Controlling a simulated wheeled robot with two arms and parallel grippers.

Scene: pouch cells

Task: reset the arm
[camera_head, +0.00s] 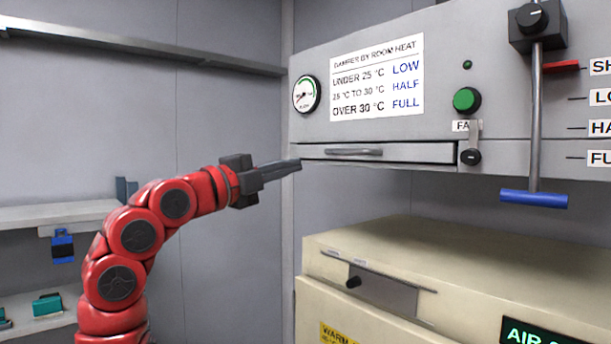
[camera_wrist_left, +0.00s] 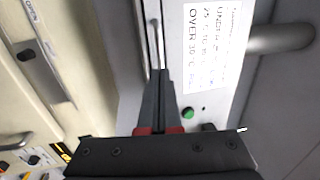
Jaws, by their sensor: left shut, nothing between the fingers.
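My left arm is red and comes in from the lower left in the head view. Its left gripper (camera_head: 298,164) is shut and empty, with the fingertips just left of the grey control panel (camera_head: 440,70) and near the level of its drawer (camera_head: 410,154). The left wrist view shows the closed fingers (camera_wrist_left: 160,75) together, in front of the panel's lower edge. I cannot tell from these views whether the tips touch the panel. My right gripper is not in view.
A cream cabinet (camera_head: 420,245) stands below the panel. A lever with a blue handle (camera_head: 534,199) hangs at the right. A green button (camera_head: 466,100) and a gauge (camera_head: 306,94) are on the panel. Shelves (camera_head: 60,212) with small items stand at the left.

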